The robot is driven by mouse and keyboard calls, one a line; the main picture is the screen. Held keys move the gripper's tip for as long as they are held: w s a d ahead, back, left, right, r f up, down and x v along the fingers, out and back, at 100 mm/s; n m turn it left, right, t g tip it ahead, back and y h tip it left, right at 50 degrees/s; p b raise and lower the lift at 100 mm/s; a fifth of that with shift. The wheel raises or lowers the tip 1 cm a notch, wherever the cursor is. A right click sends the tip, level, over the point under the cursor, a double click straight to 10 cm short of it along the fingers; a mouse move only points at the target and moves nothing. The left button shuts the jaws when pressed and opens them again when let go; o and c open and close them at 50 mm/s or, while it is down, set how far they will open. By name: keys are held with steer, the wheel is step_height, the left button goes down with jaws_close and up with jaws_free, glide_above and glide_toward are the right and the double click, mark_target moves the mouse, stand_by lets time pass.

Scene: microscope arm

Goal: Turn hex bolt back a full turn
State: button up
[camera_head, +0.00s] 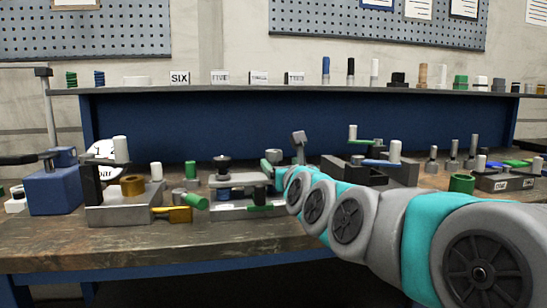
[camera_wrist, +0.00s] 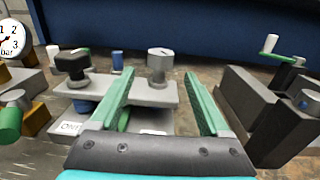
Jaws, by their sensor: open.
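A grey bolt-like head (camera_wrist: 160,64) with a dark line on its top stands upright on a grey plate in the wrist view. I cannot tell for sure that it is the hex bolt. My gripper (camera_wrist: 158,82) is open, with its two green fingers to the left and right of this head and nothing held. The head sits at the far end of the gap, nearer the left finger; contact is not visible. A dark knob (camera_wrist: 72,63) stands to the left on the same fixture (camera_head: 240,180).
A grey block fixture (camera_head: 125,205) with a brass ring stands to the left. Another block fixture (camera_wrist: 265,115) with a crank stands close to my right finger. A blue back panel (camera_head: 200,125) rises behind. The front strip of the wooden bench (camera_head: 150,245) is clear.

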mark_target(276, 158)
steer(key=shift+w+a+r, duration=0.1)
steer(key=shift+w+a, duration=0.05)
steer(key=shift+w, duration=0.4)
steer(key=shift+p+x, duration=0.55)
steer(key=shift+x, duration=2.65)
steer(key=shift+c, duration=0.4)
jaws_close()
